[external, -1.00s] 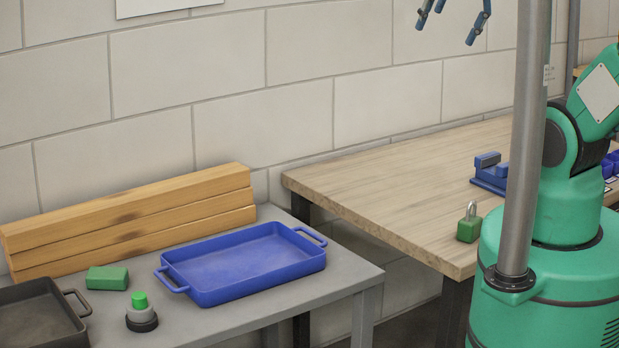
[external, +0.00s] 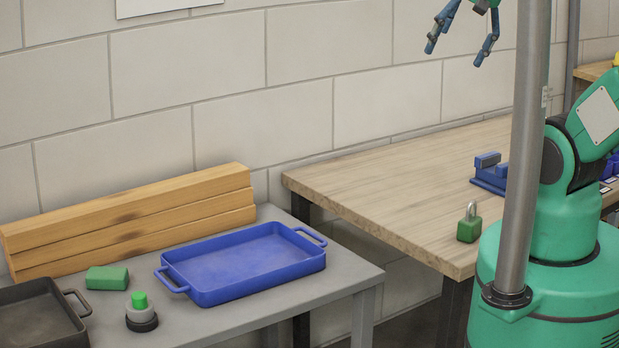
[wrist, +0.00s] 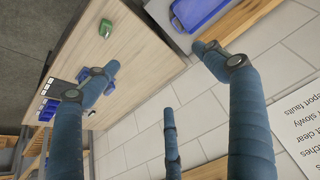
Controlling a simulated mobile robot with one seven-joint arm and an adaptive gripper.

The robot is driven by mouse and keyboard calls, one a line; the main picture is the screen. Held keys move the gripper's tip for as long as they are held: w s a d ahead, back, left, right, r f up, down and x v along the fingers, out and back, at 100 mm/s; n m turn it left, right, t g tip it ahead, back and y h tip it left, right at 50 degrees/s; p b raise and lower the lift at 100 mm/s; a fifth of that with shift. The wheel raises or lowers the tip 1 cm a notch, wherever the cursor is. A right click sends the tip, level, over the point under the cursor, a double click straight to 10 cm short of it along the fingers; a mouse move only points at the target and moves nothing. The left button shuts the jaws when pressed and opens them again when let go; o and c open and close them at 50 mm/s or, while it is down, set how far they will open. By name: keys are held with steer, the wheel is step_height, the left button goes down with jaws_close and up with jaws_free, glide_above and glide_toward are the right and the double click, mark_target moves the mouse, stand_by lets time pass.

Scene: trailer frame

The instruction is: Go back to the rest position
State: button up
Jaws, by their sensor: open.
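My gripper (external: 459,46) shows at the top of the external view, in front of the block wall and above the wooden bench. Its blue fingers are spread open with nothing between them, and the top of the gripper is cut off by the frame edge. In the wrist view, my gripper (wrist: 158,75) has its fingers wide apart and empty, with the bench and the wall beyond them.
The wooden bench (external: 390,190) holds a green padlock (external: 468,228) and a blue fixture (external: 489,175). The grey table (external: 250,318) carries a blue tray (external: 245,268), a green block (external: 107,278), a green-topped button (external: 140,312), a dark tray (external: 40,318) and stacked timbers (external: 130,222). A grey post (external: 524,150) stands before my arm.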

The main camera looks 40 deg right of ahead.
step_height(320, 180, down, 7)
steer(key=b, duration=0.5)
steer(key=shift+b, duration=0.4)
steer(key=shift+r, duration=0.1)
stand_by(0.6)
